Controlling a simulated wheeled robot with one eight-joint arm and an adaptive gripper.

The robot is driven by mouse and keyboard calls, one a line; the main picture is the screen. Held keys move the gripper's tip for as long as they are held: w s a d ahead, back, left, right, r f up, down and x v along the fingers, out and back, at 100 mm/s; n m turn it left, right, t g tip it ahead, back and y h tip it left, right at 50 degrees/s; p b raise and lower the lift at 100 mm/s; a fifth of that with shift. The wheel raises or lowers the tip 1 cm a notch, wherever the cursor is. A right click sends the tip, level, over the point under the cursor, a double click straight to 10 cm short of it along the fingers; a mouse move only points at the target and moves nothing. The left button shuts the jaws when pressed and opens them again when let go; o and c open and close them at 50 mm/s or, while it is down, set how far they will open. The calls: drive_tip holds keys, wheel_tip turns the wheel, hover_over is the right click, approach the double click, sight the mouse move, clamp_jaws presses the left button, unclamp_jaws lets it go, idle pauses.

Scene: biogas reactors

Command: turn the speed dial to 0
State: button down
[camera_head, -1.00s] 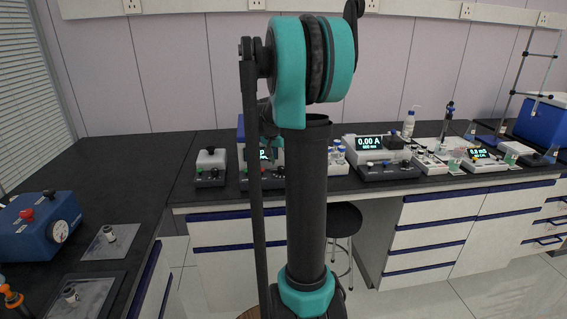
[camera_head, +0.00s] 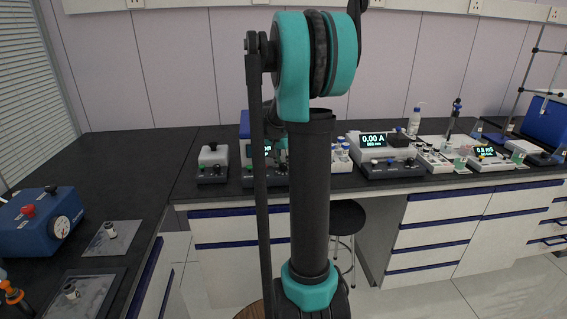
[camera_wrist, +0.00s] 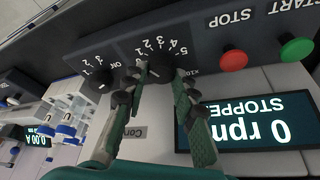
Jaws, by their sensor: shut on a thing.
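The speed dial (camera_wrist: 160,69) is a black knob on the dark front panel, with printed numbers around it and an "x100"-like mark that is hard to read. My gripper (camera_wrist: 159,78) has its two green-and-black fingers on either side of this knob, shut on it. The pointer's exact setting cannot be read. The display (camera_wrist: 253,125) beside it reads 0 rpm STOPPED. In the head view the device (camera_head: 246,179) stands on the bench, mostly hidden behind my arm, and my gripper cannot be made out there.
A second black dial (camera_wrist: 98,77) sits close to the left finger. A red STOP button (camera_wrist: 233,60) and a green START button (camera_wrist: 296,50) lie to the right. Blue-capped vials (camera_wrist: 65,130) are at the left. A small grey device (camera_head: 212,163) stands left of it on the bench.

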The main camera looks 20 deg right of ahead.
drive_tip(key=shift+n, duration=0.4)
drive_tip(key=n+t+y, duration=0.1)
drive_tip(key=n, duration=0.2)
drive_tip(key=shift+d+n, duration=0.1)
drive_tip(key=shift+n, duration=0.3)
drive_tip(key=shift+n+y, duration=0.9)
drive_tip(key=shift+n, duration=1.2)
drive_tip(key=c, duration=1.2)
unclamp_jaws()
drive_tip(key=v, duration=1.2)
drive_tip(key=shift+s, duration=0.3)
